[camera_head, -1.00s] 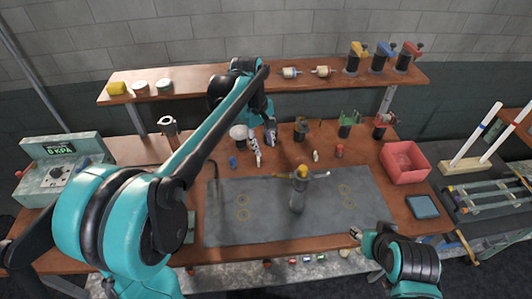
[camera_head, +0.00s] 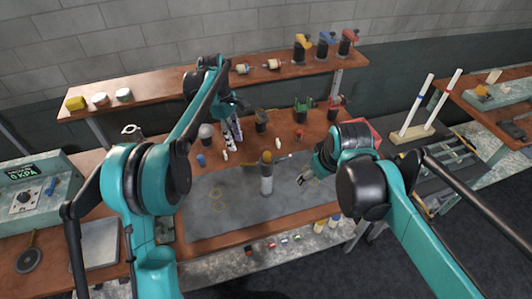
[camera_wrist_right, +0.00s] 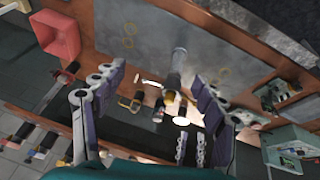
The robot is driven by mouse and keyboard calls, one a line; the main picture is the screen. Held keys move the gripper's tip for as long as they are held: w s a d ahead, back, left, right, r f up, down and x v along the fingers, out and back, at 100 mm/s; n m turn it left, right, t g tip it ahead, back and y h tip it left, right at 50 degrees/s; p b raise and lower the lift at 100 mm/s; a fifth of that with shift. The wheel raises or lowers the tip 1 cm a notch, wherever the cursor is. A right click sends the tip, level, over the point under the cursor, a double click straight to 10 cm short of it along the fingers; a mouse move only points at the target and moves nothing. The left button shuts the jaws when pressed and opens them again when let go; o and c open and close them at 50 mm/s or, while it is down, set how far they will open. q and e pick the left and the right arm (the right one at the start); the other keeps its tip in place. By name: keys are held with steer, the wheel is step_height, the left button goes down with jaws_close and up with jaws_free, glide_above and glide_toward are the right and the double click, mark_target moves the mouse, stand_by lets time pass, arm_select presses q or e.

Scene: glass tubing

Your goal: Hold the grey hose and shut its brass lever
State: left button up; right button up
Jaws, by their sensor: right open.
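The upright grey hose piece (camera_head: 267,186) stands on the grey mat, with a brass top. A thin brass lever (camera_head: 284,157) sticks out to its right. The hose also shows in the right wrist view (camera_wrist_right: 179,62), between and beyond the fingers. My right gripper (camera_head: 312,177) is to the right of the hose, apart from it. Its spread fingers show in the right wrist view (camera_wrist_right: 158,75) with nothing held. My left gripper (camera_head: 232,132) hangs over the back of the bench, behind and left of the hose. Its two fingers look apart and empty.
The grey mat (camera_head: 215,215) is mostly clear. Small holders, including a green one (camera_head: 303,108), stand behind it. A red bin (camera_wrist_right: 58,35) is at the right end, partly hidden by my right arm in the head view. A shelf (camera_head: 170,97) runs along the back.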

mark_target(267, 153)
steer(key=w+a+f+n+g, duration=0.1)
steer(key=w+a+f+n, duration=0.2)
steer(key=w, duration=0.3)
steer(key=w+a+f+n+g, duration=0.2)
steer(key=w+a+f+n, duration=0.1)
steer(key=w+a+f, duration=0.1)
steer(key=w+a+f+n+g, duration=0.1)
steer(key=w+a+f+n, duration=0.3)
steer(key=w+a, duration=0.2)
steer(key=shift+w+a+f, duration=0.1)
steer(key=shift+w+f, duration=0.1)
steer(key=shift+w, duration=0.3)
steer(key=shift+w+f, duration=0.15)
steer(key=shift+w, duration=0.3)
steer(key=shift+w+a+f+g, duration=0.1)
steer(key=shift+a+f+g, duration=0.15)
steer(key=shift+f, duration=0.45)
step_height(267, 153, down, 7)
